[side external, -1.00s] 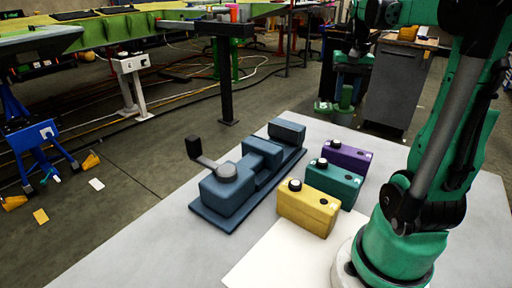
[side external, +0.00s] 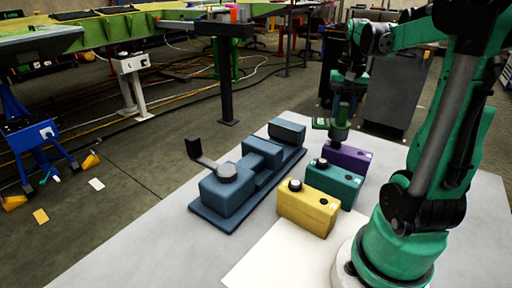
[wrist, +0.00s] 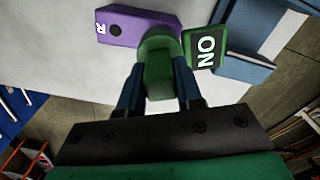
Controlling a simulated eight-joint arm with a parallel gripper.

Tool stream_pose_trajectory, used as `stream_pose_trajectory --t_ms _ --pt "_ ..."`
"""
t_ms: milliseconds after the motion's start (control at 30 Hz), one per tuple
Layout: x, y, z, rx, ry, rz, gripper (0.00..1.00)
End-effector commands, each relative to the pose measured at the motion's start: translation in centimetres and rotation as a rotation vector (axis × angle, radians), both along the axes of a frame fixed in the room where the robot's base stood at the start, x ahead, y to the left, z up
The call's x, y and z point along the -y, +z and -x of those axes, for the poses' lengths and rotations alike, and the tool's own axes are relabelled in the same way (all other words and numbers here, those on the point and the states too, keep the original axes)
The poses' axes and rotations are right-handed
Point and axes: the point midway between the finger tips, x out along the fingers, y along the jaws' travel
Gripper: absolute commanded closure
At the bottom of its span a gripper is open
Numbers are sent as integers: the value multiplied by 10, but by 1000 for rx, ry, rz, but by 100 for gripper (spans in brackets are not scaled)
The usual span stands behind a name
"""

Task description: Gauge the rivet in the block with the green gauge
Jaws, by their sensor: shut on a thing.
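My gripper (wrist: 158,88) is shut on the green gauge (wrist: 156,62), which has a dark green plate (wrist: 206,48) with white letters at its side. In the side view the gauge (side external: 339,134) is upright over the left end of the purple block (side external: 352,158) and hides that end's top. I cannot tell whether they touch. In the wrist view the purple block (wrist: 140,27) lies beyond the gauge, with a dark round spot and a white letter R. The teal block (side external: 335,187) and yellow block (side external: 308,208) have dark-and-white round tops. I cannot make out a rivet.
A blue stepped fixture (side external: 250,172) with a crank handle (side external: 205,157) stands left of the blocks. A white sheet (side external: 275,254) lies at the front of the grey table (side external: 150,248). The table's left front is clear.

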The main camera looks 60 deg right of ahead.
Motion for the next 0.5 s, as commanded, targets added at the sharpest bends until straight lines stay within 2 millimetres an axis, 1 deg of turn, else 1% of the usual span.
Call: stream_pose_trajectory --t_ms 500 --pt "1 -18 0 0 0 0 100"
